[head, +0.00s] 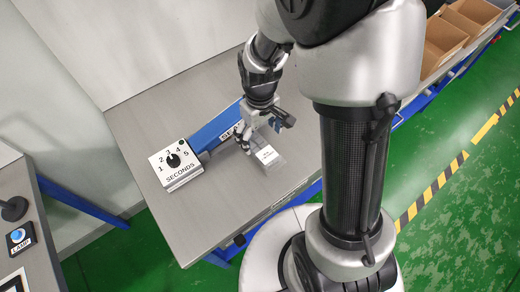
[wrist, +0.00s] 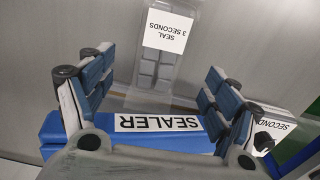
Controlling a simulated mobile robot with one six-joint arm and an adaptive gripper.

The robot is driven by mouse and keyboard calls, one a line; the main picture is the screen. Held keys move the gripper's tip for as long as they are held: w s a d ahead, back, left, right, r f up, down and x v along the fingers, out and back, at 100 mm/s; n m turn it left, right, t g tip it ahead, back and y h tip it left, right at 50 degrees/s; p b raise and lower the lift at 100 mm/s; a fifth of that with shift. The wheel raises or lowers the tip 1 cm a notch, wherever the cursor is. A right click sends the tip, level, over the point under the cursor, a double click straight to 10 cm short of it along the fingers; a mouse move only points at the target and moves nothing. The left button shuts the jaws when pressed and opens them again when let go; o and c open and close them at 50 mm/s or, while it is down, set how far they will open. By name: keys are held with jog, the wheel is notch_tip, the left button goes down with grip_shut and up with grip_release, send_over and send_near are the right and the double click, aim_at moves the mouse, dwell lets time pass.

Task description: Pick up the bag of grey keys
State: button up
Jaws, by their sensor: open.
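The bag of grey keys (wrist: 154,72) is a clear pouch with several grey square keys inside and a white label reading "SEAL 3 SECONDS". It lies on the grey table, its clear end reaching toward the blue sealer (wrist: 60,138); whether it enters the sealer I cannot tell. In the head view the bag (head: 275,163) is by the table's front edge, partly hidden by my gripper (head: 262,128). In the wrist view my gripper (wrist: 155,88) is open, its two fingers apart on either side of the bag, with nothing between them held.
A white timer box (head: 176,165) with a black dial marked 1 to 5 "SECONDS" stands left of the sealer. A lamp button (head: 18,238) sits on another bench at the left. Cardboard bins (head: 445,38) stand at the upper right. The table's front left is bare.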

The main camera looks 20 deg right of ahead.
aim_at(260, 147)
jog(key=shift+s+f+b, duration=0.1)
jog(key=shift+f+b, duration=1.35)
jog(key=shift+f, duration=2.1)
jog(key=shift+r, duration=0.1)
jog(key=shift+c, duration=0.2)
jog(key=c, duration=1.2)
